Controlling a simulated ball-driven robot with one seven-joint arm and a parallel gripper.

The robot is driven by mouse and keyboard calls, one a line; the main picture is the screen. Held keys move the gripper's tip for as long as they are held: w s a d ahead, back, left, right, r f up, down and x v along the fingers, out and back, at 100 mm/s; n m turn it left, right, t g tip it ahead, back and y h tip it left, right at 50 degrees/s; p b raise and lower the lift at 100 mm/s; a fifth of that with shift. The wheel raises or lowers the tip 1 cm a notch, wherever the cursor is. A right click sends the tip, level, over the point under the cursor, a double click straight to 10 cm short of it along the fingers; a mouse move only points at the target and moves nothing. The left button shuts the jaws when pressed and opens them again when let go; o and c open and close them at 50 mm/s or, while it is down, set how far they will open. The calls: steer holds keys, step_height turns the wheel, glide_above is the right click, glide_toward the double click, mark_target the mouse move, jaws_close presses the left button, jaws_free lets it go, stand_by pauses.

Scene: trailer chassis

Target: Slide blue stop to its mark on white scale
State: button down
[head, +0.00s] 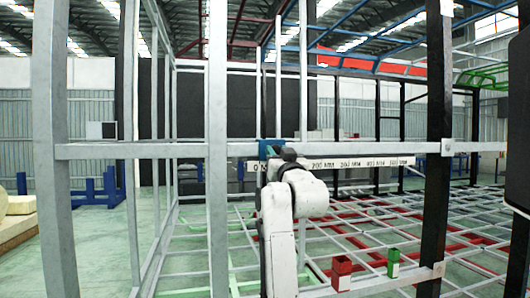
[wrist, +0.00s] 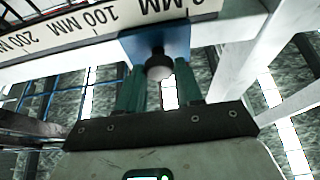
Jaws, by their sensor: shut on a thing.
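The blue stop (head: 268,146) sits on the rail at the left end of the white scale (head: 345,163), close to its 0 mark. In the wrist view the blue stop (wrist: 172,42) is a blue plate with a round dark knob (wrist: 160,66). The white scale (wrist: 75,30) reads upside down there. My gripper's green fingers (wrist: 160,82) are on either side of the knob and shut on it. In the head view my gripper (head: 280,155) is mostly hidden behind my white wrist. I cannot make out the target mark.
Grey upright posts (head: 217,200) and a dark post (head: 437,150) frame the rail (head: 140,150). A red cup-like block (head: 341,268) and a green one (head: 393,262) stand on a lower bar at the right. The rail right of the stop looks clear.

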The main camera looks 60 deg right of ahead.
steer(key=s+d, duration=0.4)
steer(key=s, duration=0.1)
steer(key=shift+d, duration=0.1)
steer(key=c, duration=0.8)
jaws_free()
steer(key=shift+w, duration=0.1)
steer(key=shift+o, duration=0.2)
steer(key=shift+f, duration=0.1)
steer(key=b+v, duration=0.2)
steer(key=v, duration=0.8)
steer(key=shift+s+a, duration=0.2)
steer(key=shift+a, duration=0.15)
steer(key=shift+w+f, duration=0.1)
